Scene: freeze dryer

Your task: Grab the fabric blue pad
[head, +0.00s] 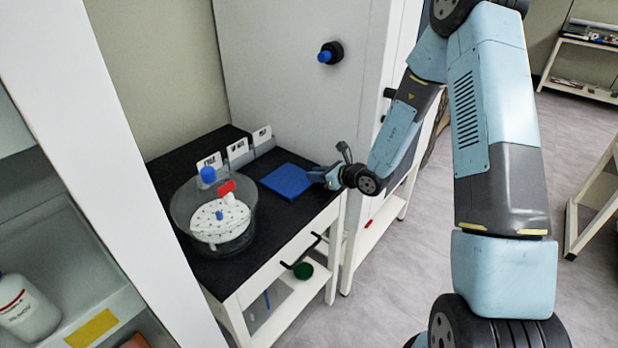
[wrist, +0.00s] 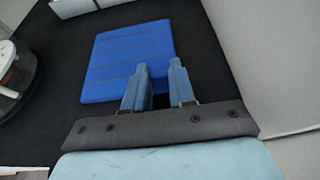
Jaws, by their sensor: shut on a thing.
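The blue fabric pad (head: 288,181) lies on the black top of the white bench, near its right edge. It also shows in the wrist view (wrist: 125,55) as a flat blue square with darker stripes. My gripper (head: 322,176) is at the pad's right edge in the head view. In the wrist view its two blue fingers (wrist: 160,68) are close together at the pad's near right corner, shut on its edge. The exact contact between the fingertips is hard to see. The pad looks flat on the bench top.
A clear round chamber (head: 214,213) with a white disc and blue and red caps stands left of the pad. Several labelled grey holders (head: 238,150) stand behind. A white cabinet (head: 290,80) with a dark blue knob (head: 330,53) is beyond the bench.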

